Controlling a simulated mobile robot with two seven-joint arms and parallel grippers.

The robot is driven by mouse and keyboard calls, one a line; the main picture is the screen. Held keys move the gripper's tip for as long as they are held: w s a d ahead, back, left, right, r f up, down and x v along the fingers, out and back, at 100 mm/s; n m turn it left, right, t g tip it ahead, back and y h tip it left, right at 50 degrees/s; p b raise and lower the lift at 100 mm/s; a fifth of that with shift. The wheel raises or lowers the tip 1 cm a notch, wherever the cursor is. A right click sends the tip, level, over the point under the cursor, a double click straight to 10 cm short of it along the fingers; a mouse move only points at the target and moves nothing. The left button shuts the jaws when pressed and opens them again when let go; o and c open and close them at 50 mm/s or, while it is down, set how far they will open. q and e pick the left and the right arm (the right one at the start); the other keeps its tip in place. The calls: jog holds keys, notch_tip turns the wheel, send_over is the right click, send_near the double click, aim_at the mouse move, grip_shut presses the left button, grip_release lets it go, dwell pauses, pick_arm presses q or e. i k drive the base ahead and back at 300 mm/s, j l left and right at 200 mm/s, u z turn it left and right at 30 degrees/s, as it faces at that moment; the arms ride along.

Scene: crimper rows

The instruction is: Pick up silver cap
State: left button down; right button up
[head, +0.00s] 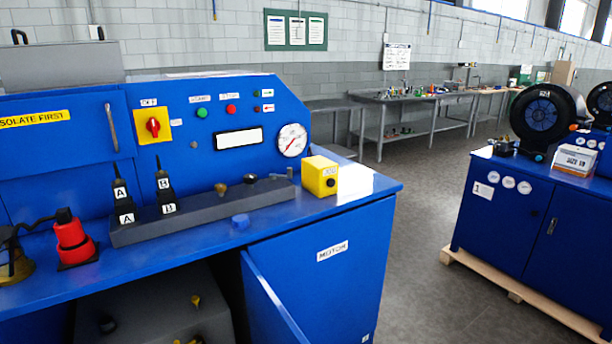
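I cannot make out a clearly silver cap in the head view. A grey manifold bar (200,211) lies on the blue bench top (210,243), with a small brass-coloured fitting (221,188) and a dark round knob or cap (250,178) on it. A tiny greyish piece (290,172) stands near its right end, too small to identify. Neither of my grippers is in view.
Black levers A (122,200) and B (165,190) stand at the bar's left. A red cone-shaped object (73,240) sits further left, a yellow box (320,176) at the right. A cabinet door (273,300) hangs open below. Floor (425,210) to the right is clear.

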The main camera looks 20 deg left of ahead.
aim_at(107, 323)
jog(key=k+j, duration=0.2)
jog(key=k+j+u, duration=0.25)
jog(key=l+u, duration=0.1)
jog(key=u, duration=1.2)
jog(key=i+u, duration=0.1)
jog(key=u, duration=0.25)
jog(key=i+u, duration=0.1)
jog(key=u, duration=0.25)
jog(key=i+u, duration=0.1)
jog(key=u, duration=0.25)
